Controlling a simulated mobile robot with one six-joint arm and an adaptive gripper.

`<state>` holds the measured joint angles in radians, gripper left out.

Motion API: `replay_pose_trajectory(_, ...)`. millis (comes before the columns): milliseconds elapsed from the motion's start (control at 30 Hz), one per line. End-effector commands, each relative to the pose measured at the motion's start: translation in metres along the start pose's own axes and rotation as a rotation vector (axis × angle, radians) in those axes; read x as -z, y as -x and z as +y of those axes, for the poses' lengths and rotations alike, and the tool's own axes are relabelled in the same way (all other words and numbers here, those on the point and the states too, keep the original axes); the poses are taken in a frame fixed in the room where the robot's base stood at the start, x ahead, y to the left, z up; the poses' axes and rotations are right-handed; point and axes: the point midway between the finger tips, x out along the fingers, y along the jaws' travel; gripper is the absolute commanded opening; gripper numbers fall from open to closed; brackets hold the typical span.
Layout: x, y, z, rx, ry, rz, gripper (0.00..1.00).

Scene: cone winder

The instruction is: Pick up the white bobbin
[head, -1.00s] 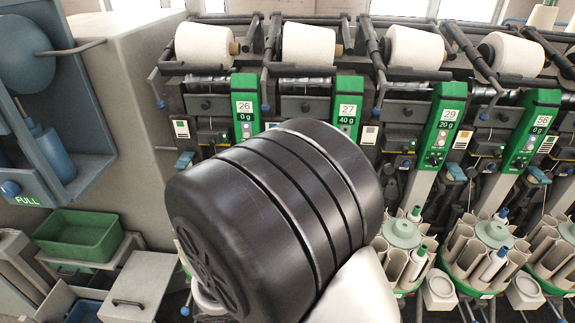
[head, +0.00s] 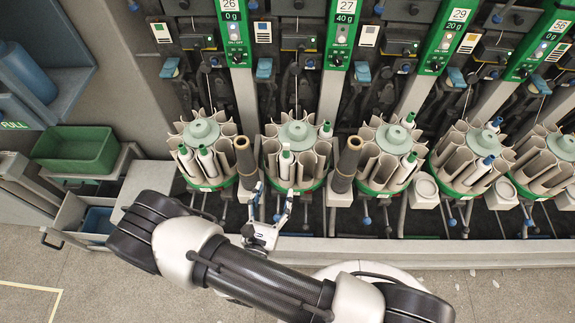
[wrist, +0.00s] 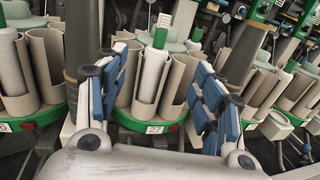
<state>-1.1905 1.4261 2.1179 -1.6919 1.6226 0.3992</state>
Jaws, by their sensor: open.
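A white bobbin with a green top (head: 285,164) stands in the front of the round magazine (head: 299,133) below unit 27. In the wrist view the white bobbin (wrist: 150,75) stands upright in an open-fronted pocket of the magazine, between my finger pads in the picture. My gripper (head: 272,204) is open and empty, just in front of this magazine. In the wrist view my gripper (wrist: 161,72) shows its blue pads spread wide on either side of the bobbin, with no clear contact. The bobbin's lower end sits down in the pocket.
Dark upright posts (head: 245,158) and (head: 346,160) stand either side of this magazine. Neighbouring magazines (head: 202,140) and (head: 391,145) hold more bobbins. A green bin (head: 75,150) and a drawer are at the left. The floor in front is largely clear.

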Motion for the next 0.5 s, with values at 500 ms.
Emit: replay_pose_trajectory(500,0.000,-0.092,-0.002,0.006,-0.002,-0.001,0.62)
